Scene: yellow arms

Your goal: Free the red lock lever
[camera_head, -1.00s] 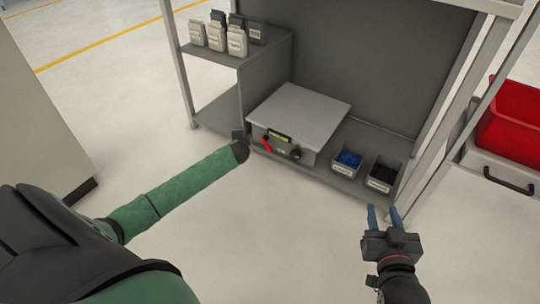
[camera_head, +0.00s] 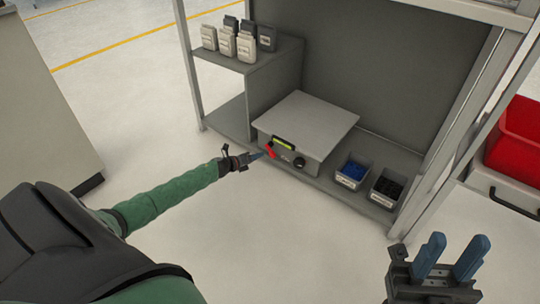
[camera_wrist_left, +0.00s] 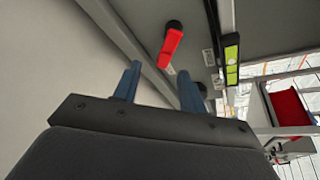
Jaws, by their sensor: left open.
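The red lock lever (camera_head: 270,150) sits on the front face of a grey box (camera_head: 312,122) on the low shelf. In the left wrist view the red lever (camera_wrist_left: 171,46) hangs from a black round pivot, tilted slightly. My left gripper (camera_head: 264,156) is at the box's front, close to the lever. In the left wrist view its blue fingers (camera_wrist_left: 160,88) are apart, with the lever ahead of and between them; I see no contact. My right gripper (camera_head: 452,258) has its two blue fingers apart and empty, at the lower right, away from the box.
A yellow-green strip (camera_head: 284,143) and a black knob (camera_head: 299,162) are beside the lever on the box front. Bins with blue (camera_head: 351,171) and black parts (camera_head: 389,188) stand right of the box. A shelf post (camera_head: 189,65) rises at left. The floor in front is clear.

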